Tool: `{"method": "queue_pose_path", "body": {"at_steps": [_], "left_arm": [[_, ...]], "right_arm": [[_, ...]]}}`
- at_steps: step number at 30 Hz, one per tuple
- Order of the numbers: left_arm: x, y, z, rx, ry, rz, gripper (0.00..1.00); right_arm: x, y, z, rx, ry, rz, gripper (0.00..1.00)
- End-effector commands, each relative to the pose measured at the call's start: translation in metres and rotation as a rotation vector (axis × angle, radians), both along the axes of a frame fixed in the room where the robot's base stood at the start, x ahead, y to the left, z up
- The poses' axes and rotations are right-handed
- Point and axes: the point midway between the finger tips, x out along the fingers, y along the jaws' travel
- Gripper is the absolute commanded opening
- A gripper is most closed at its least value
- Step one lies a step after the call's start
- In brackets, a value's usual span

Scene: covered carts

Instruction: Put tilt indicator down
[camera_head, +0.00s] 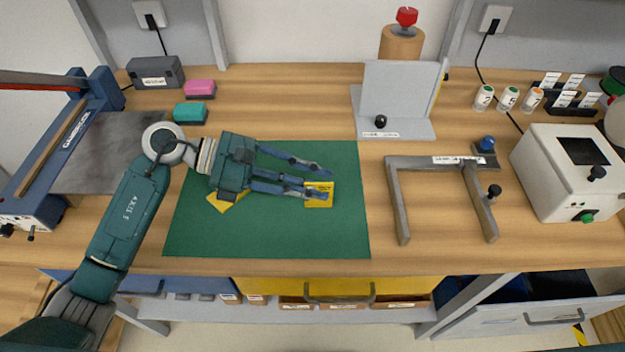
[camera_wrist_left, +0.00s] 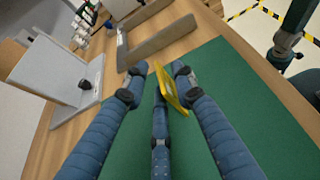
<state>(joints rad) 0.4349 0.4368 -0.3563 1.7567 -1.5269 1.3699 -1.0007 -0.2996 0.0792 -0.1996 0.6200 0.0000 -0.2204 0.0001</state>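A yellow tilt indicator (camera_head: 319,188), a small flat piece, is at the fingertips of my left gripper (camera_head: 322,184), over the right part of the green mat (camera_head: 270,236). In the left wrist view the tilt indicator (camera_wrist_left: 168,89) stands tilted between the middle and right fingers of my left gripper (camera_wrist_left: 160,88), which look closed on it. Its gap to the mat is hard to judge. A second yellow piece (camera_head: 226,202) lies on the mat, partly hidden under the palm. My right gripper is not in view.
A grey angled plate stand (camera_head: 398,92) is behind the mat, and a grey U-shaped frame (camera_head: 398,210) is at its right. Teal (camera_head: 190,112) and pink (camera_head: 200,88) blocks lie at the back left. A white machine (camera_head: 565,170) stands far right. The mat's front and right parts are clear.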

Motion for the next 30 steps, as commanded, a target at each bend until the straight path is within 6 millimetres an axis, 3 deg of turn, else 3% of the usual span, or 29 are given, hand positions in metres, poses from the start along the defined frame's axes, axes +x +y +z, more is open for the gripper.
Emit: {"method": "queue_pose_path", "body": {"at_steps": [5,18,30], "left_arm": [[0.001,0.018,0.006,0.003,-0.002,0.003,0.27],[0.001,0.098,0.039,0.002,-0.002,0.002,0.27],[0.001,0.111,0.048,0.0,0.0,0.0,0.27]], "right_arm": [[0.0,-0.002,-0.003,-0.002,0.0,0.0,0.4],[0.0,-0.003,-0.029,-0.003,0.0,0.001,0.4],[0.0,-0.002,-0.031,-0.002,0.0,0.001,0.4]]}}
